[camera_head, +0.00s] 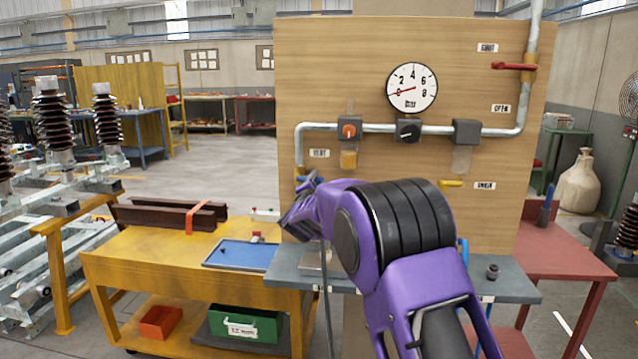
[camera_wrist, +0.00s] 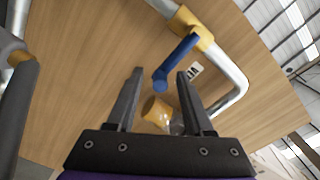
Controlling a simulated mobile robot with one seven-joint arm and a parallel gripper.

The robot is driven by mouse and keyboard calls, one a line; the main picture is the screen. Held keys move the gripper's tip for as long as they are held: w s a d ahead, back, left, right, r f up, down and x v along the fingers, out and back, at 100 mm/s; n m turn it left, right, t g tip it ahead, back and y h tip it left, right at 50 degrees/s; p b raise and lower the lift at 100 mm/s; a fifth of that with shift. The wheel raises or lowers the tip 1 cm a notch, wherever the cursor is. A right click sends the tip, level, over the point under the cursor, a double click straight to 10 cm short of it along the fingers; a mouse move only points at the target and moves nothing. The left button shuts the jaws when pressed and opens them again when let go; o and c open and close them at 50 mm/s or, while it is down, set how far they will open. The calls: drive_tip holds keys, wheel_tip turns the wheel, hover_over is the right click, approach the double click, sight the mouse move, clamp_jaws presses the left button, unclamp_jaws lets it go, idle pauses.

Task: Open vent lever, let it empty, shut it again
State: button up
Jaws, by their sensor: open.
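A blue vent lever (camera_wrist: 177,62) sits on a yellow valve body (camera_wrist: 192,28) on the silver pipe, in the wrist view. It lies across the pipe, and its round end is between my open fingers (camera_wrist: 160,75). I cannot tell whether a finger touches it. A small white label (camera_wrist: 195,70) is beside it.
A red lever (camera_head: 514,66) stands across the right pipe between SHUT and OPEN labels. A yellow handle (camera_head: 451,183) is lower on the board (camera_head: 420,155). An amber bowl (camera_wrist: 156,111) is close to my fingers. A grey shelf (camera_head: 512,289) and yellow bench (camera_head: 150,262) lie below.

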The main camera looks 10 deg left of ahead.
drive_tip(key=shift+w, duration=0.35)
drive_tip(key=shift+c, duration=0.2)
clamp_jaws()
drive_tip(key=shift+f, duration=0.15)
idle(1.0)
